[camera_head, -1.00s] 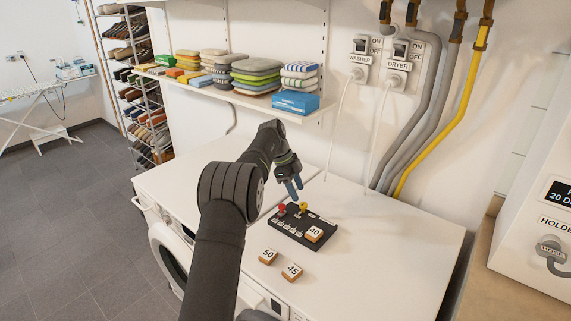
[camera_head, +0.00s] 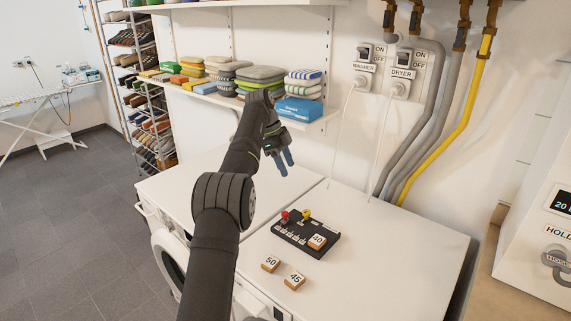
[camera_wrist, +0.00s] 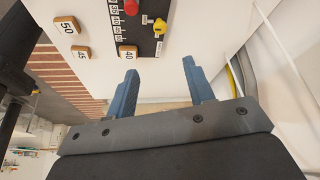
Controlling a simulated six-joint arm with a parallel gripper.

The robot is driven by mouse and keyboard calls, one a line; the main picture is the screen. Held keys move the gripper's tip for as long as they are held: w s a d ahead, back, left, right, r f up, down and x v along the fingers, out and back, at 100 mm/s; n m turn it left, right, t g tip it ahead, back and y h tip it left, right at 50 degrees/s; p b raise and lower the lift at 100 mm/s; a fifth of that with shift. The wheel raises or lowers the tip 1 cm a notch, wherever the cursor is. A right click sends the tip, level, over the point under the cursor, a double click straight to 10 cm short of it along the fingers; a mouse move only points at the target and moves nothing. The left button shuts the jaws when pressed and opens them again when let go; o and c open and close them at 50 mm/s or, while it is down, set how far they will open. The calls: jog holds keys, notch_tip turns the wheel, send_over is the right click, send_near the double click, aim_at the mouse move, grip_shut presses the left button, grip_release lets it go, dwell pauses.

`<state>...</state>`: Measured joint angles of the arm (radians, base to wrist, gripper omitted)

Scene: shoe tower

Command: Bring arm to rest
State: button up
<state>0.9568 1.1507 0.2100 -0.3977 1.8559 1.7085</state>
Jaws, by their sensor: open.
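My gripper (camera_head: 284,162) is open and empty, raised above the white machine top (camera_head: 410,245) and behind the black board in the head view. Its two blue fingers (camera_wrist: 160,95) stand apart in the wrist view with nothing between them. My arm reaches up from the bottom of the head view, bent at the elbow.
The black board (camera_head: 290,238) holds a red peg (camera_head: 285,215), a yellow peg (camera_head: 306,214) and a 40 block (camera_head: 317,241). Blocks 50 (camera_head: 271,264) and 45 (camera_head: 294,281) lie in front. A shelf with folded cloths (camera_head: 260,78) and a blue box (camera_head: 299,109) is behind the gripper.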

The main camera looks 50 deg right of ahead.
aim_at(306, 211)
dwell(0.4)
jog(key=x, duration=1.7)
jog(key=shift+d+f, duration=0.1)
jog(key=shift+f, duration=0.1)
jog(key=shift+r, duration=0.15)
